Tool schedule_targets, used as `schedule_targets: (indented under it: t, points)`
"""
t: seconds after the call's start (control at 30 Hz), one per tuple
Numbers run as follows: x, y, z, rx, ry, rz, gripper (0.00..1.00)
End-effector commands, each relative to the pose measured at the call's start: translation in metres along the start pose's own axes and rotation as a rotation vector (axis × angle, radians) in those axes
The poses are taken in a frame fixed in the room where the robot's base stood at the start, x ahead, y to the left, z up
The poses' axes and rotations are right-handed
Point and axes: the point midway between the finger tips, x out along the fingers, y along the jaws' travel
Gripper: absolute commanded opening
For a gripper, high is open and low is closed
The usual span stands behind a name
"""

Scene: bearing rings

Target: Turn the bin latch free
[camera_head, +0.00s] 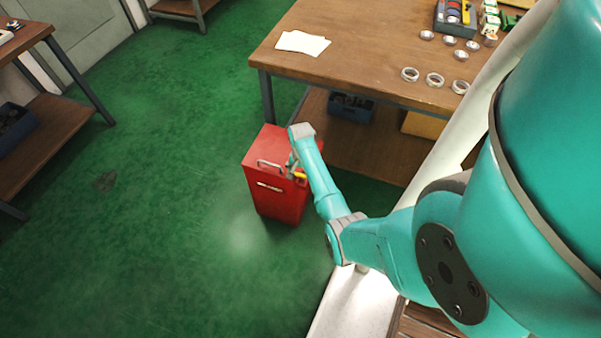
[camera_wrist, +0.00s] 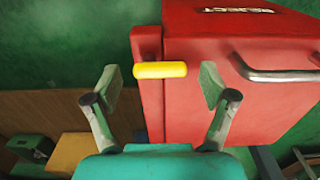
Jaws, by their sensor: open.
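The yellow latch bar (camera_wrist: 160,70) lies level across the bin's edge in the wrist view; a small part of the latch (camera_head: 300,175) shows beside my arm in the head view. My gripper (camera_wrist: 161,84) is open, one finger on each side of the latch bar, with gaps at both ends and no visible contact. My gripper (camera_head: 292,163) is mostly hidden by my wrist in the head view.
A wooden workbench (camera_head: 345,60) with several metal rings (camera_head: 435,79) stands behind and right of the bin. Green floor (camera_head: 150,220) is free to the left.

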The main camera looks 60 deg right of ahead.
Motion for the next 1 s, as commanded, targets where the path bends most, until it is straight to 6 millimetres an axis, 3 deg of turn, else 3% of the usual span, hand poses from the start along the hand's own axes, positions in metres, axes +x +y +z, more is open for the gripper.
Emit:
schedule_targets:
  t: [0.17, 0.4, 0.43, 0.77, 1.0]
  points:
    - [0.0, 0.0, -0.0001, 0.0, 0.0, 0.0, 0.83]
    - [-0.0001, 0.0, 0.0, 0.0, 0.0, 0.0, 0.26]
    - [-0.0001, 0.0, 0.0, 0.0, 0.0, 0.0, 0.23]
    - [0.0, 0.0, 0.0007, -0.039, 0.0, 0.0, 0.23]
    - [0.0002, 0.0002, 0.0026, -0.177, 0.0, 0.0, 0.23]
